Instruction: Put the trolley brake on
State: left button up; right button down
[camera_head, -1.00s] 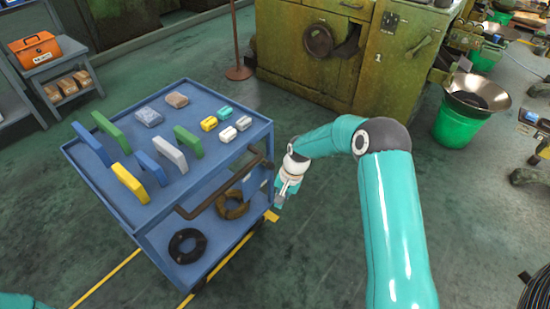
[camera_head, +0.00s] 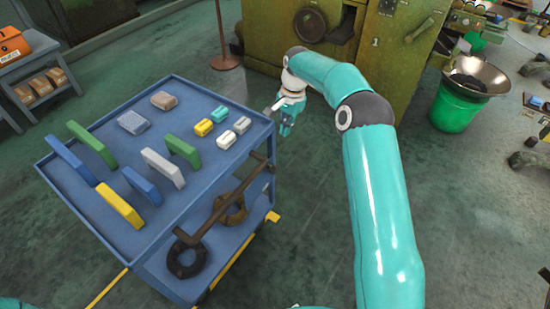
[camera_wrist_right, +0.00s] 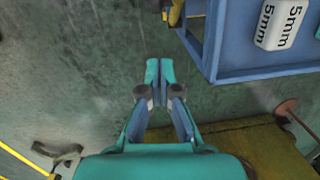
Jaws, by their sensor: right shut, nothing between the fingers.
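The blue trolley (camera_head: 150,253) stands at the left in the head view, with a brown handle bar on its near right side. A small yellow tab (camera_head: 272,216) sticks out low at its right corner; I cannot tell whether it is the brake or how it is set. My right gripper (camera_head: 285,130) is shut and empty, just right of the trolley's far right top corner and apart from it. In the wrist view its fingertips (camera_wrist_right: 159,72) are together over bare floor, with the trolley edge (camera_wrist_right: 210,60) at the upper right. My left gripper is out of view.
Several coloured blocks, such as a yellow one (camera_head: 119,206), stand on the trolley top. Dark rings (camera_head: 187,259) lie on its lower shelf. A green machine (camera_head: 380,60) stands behind, and a green bucket (camera_head: 455,108) at right.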

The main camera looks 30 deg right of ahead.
jog(key=d, duration=0.1)
send_near(274, 170)
jog(key=w+d+f, duration=0.2)
jog(key=d+f, duration=0.3)
jog(key=a+f, duration=0.1)
jog(key=a+f+p, duration=0.1)
jog(key=a, duration=0.1)
jog(key=shift+s+a+f, duration=0.1)
jog(key=shift+s+f, duration=0.15)
jog(key=shift+s, duration=0.1)
